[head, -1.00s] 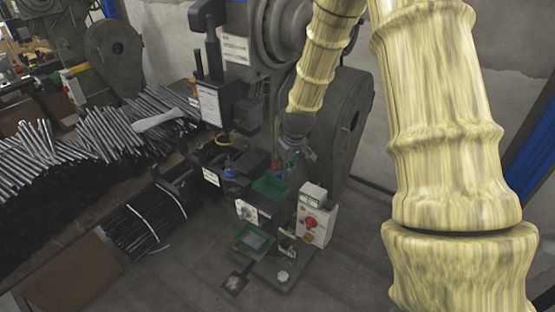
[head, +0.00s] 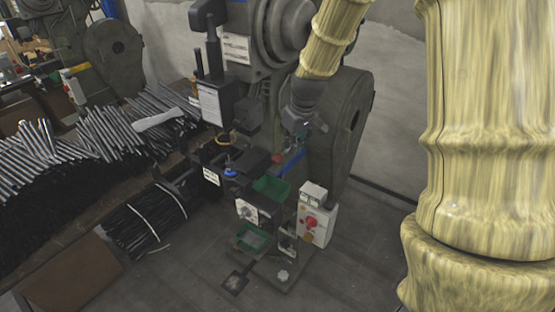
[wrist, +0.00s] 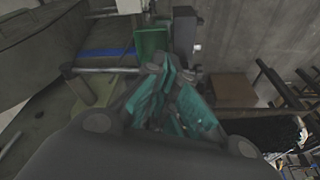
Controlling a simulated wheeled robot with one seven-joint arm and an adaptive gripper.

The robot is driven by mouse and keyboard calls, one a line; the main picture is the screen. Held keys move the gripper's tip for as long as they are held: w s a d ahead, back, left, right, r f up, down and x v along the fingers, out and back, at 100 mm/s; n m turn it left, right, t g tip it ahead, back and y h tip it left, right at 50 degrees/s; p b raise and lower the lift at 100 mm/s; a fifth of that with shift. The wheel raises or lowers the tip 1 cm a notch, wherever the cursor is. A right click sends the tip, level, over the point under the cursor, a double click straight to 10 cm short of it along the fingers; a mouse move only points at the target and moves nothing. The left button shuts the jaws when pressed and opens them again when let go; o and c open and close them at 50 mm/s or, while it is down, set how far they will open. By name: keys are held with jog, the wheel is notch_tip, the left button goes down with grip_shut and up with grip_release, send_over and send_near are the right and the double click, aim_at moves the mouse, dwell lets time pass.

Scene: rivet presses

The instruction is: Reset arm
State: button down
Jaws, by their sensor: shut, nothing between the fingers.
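My gripper (head: 300,130) hangs at the end of my yellowish arm, in front of the rivet press (head: 262,85) in the head view. It is small and dark there. In the wrist view my gripper (wrist: 176,98) shows teal finger pads close together, with nothing held between them. It is above the green tray on the press and appears apart from it.
A green tray (head: 271,189) and a white control box with a red button (head: 316,222) stand at the press. Piles of metal rods (head: 110,135) lie on the left. A brown board (head: 72,275) is at lower left.

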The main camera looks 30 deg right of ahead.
jog(key=shift+r, duration=0.25)
dwell(0.4)
jog(key=s+a+f+g+b, duration=0.1)
jog(key=s+a+f, duration=0.25)
jog(key=f, duration=0.55)
jog(key=s+a+f, duration=0.3)
jog(key=s+f, duration=0.1)
jog(key=f, duration=0.5)
jog(key=s+a+f+g+b, duration=0.1)
jog(key=s+a+f, duration=0.25)
jog(key=f, duration=0.55)
jog(key=s+a+f+b, duration=0.1)
jog(key=s+a+f, duration=0.4)
jog(key=s, duration=0.6)
jog(key=s+a+f, duration=0.5)
jog(key=s+f, duration=0.5)
jog(key=s, duration=0.1)
jog(key=shift+s+a+f+m+g+b, duration=0.25)
jog(key=shift+s+a+m+g+b, duration=0.05)
jog(key=shift+a+m+g+b, duration=0.1)
